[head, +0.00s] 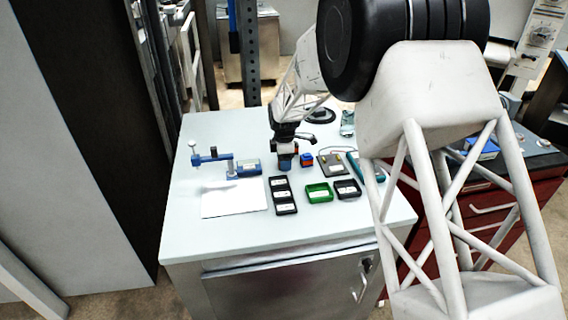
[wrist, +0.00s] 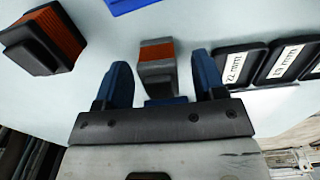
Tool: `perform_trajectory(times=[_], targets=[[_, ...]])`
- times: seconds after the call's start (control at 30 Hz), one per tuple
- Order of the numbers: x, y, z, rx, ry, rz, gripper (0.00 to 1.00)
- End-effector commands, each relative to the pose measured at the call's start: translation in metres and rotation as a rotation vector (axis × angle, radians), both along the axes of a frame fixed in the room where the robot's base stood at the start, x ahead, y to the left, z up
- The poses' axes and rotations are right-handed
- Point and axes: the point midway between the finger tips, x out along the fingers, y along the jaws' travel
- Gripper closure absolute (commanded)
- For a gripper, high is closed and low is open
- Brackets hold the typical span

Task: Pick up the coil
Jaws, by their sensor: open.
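The coil (wrist: 157,54) looks like a small block with a copper-orange band between grey parts. In the wrist view it lies between and just ahead of the two blue fingers of my gripper (wrist: 163,82), with a gap on each side. My gripper is open. In the head view my gripper (head: 285,164) points down low over the table, and I cannot make out the coil there. A larger dark block with orange ribs (wrist: 48,38) sits to the left in the wrist view.
Black trays (wrist: 241,64) with size labels lie close right of my gripper in the wrist view. In the head view, a green tray (head: 319,199) and a small blue-orange block (head: 306,160) are nearby. A blue fixture (head: 206,158) and white sheet (head: 234,207) are left. The table's front is clear.

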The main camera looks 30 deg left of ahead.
Motion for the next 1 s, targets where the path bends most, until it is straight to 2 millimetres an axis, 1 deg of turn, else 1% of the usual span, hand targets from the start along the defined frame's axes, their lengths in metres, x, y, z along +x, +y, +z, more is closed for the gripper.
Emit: perform_trajectory(times=[0.3,0.67,0.7,1.0], targets=[[-0.0001,-0.0001,0.0001,0.0,0.0,0.0,0.36],[-0.0001,-0.0001,0.0001,0.0,0.0,0.0,0.91],[0.0,0.0,0.0004,0.0,0.0,0.0,0.94],[0.0001,0.0001,0.0019,0.0,0.0,0.0,0.94]])
